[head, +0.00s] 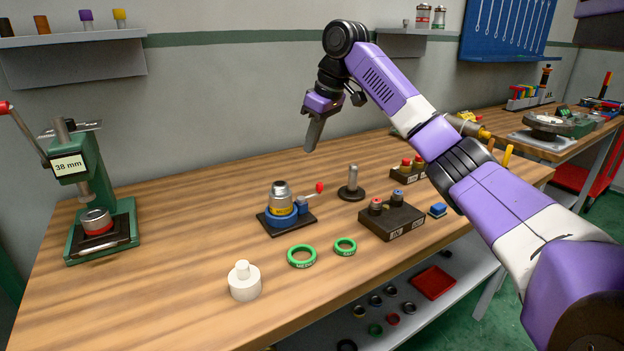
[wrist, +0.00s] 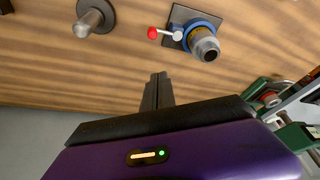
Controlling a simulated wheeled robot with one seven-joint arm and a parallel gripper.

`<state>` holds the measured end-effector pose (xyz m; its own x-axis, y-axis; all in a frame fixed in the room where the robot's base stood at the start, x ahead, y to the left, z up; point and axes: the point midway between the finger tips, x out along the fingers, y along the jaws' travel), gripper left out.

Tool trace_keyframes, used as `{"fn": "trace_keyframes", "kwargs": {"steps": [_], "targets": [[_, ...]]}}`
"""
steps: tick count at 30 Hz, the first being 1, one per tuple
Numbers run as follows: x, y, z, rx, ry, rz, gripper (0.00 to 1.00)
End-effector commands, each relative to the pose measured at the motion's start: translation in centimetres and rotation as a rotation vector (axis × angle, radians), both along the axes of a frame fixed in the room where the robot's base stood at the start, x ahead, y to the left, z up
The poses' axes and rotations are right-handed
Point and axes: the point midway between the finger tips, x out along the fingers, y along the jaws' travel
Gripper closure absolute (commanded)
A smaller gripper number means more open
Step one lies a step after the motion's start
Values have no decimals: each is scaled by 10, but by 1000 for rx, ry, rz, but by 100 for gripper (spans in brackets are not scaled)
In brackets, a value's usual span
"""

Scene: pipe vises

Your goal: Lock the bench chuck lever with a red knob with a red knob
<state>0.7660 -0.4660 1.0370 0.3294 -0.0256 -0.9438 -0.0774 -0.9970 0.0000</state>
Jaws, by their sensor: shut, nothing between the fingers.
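The bench chuck (head: 281,204) stands on a dark square base on the wooden bench, with a blue ring and a silver part held upright in it. Its lever with a red knob (head: 320,187) sticks out to the right and slightly up. In the wrist view the chuck (wrist: 203,40) is at the upper right and the red knob (wrist: 153,33) points left. My gripper (head: 311,143) is shut and empty, pointing down above the back of the bench, apart from the lever. The wrist view shows its closed fingertips (wrist: 158,78) over bare wood.
A dark peg stand (head: 351,190) is right of the knob. A dark block with knobbed pieces (head: 391,219), green rings (head: 302,256) and a white stepped part (head: 244,281) are nearer the front. A green press (head: 100,216) marked 38 mm stands left. The bench between press and chuck is clear.

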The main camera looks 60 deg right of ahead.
Motion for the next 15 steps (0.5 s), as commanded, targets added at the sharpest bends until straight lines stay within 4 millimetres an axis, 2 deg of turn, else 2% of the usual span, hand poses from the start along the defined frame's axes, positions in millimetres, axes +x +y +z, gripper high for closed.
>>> {"fn": "trace_keyframes", "kwargs": {"steps": [5,8,15], "targets": [[1,0,-3,0,0,0,100],[3,0,-11,1,1,0,100],[17,-1,-51,1,3,0,100]]}}
